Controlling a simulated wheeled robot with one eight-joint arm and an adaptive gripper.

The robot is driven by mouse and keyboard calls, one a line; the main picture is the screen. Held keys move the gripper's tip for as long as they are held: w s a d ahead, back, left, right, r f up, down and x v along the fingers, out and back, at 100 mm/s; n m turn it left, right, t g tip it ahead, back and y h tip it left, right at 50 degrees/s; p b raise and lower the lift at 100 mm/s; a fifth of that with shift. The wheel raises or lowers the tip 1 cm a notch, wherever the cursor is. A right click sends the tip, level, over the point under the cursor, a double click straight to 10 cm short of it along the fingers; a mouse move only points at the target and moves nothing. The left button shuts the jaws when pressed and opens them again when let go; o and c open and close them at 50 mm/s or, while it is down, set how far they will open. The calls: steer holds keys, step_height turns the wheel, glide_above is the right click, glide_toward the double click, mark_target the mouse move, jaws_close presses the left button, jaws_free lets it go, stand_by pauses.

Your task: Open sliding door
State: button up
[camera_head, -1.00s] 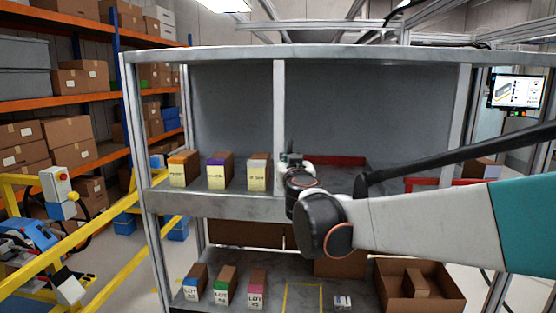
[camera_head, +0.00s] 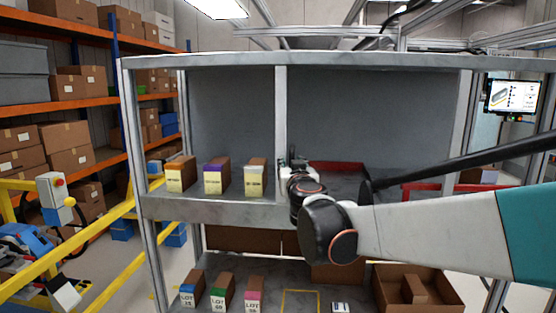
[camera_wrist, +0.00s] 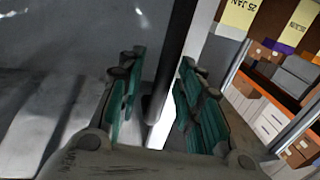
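A grey metal shelf unit (camera_head: 230,208) stands in front of me, with a vertical middle post (camera_head: 281,110). A plain grey panel (camera_head: 370,115) is behind its upper right opening. I cannot clearly tell which panel is the sliding door. My gripper (camera_head: 293,163) is at the middle post, just above the middle shelf; my wrist hides part of it. In the wrist view, my gripper's green-padded fingers (camera_wrist: 158,98) are apart. A grey upright edge (camera_wrist: 172,60) with a dark vertical strip shows between them. Whether the fingers touch it is unclear.
Labelled boxes (camera_head: 216,177) stand on the middle shelf left of the post. More boxes (camera_head: 222,290) and an open carton (camera_head: 440,285) are on the lower shelf. A red bin (camera_head: 338,165) is right of my gripper. A yellow rail (camera_head: 90,240) runs at left.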

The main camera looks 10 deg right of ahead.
steer(key=shift+s+a, duration=0.2)
steer(key=shift+s, duration=0.4)
steer(key=s+a, duration=0.2)
steer(key=s, duration=1)
steer(key=s+d+f+m+g+h+b, duration=0.1)
steer(key=s+d+f+g+b, duration=0.2)
steer(key=f+b, duration=0.45)
steer(key=s+d+f+g+b, duration=0.15)
steer(key=s+f+b, duration=0.3)
steer(key=f, duration=0.65)
steer(key=s+d+f+m+g+h+b, duration=0.1)
steer(key=s+d+f+g+b, duration=0.25)
steer(key=f, duration=0.55)
steer(key=s+a+f+n+g+y+b, duration=0.1)
steer(key=s+a+f+b, duration=0.1)
steer(key=s+f+b, duration=0.2)
steer(key=s+a+f+n+g+y+b, duration=0.1)
steer(key=s+a+f+y+b, duration=0.1)
steer(key=f, duration=0.9)
steer(key=s+a+f+n+y+b, duration=0.1)
steer(key=s+a+f+b, duration=0.2)
steer(key=s+f+b, duration=0.3)
step_height(320, 180, down, 2)
steer(key=shift+s+a+f+n+g+y+b, duration=0.1)
steer(key=shift+s+a+n+g+y+b, duration=0.25)
steer(key=shift+s, duration=0.25)
